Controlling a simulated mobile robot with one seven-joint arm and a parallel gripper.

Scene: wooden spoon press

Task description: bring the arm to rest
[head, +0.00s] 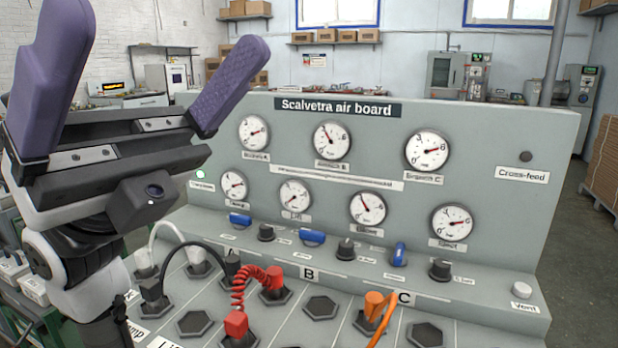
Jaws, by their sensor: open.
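My gripper (138,95) is at the upper left of the head view, raised in front of the left end of the air board. Its two purple-padded fingers stand wide apart with nothing between them. The grey Scalvetra air board (480,128) fills the middle and right, with several round gauges on its upright face. The gripper hides part of the board's left edge. No contact between gripper and board shows.
Blue levers (312,237) and black knobs (346,249) line the board's ledge. Below, a red coiled hose (258,275), an orange hose (384,318) and black and white hoses stand in hexagonal sockets. A white Vent button (521,290) is at right.

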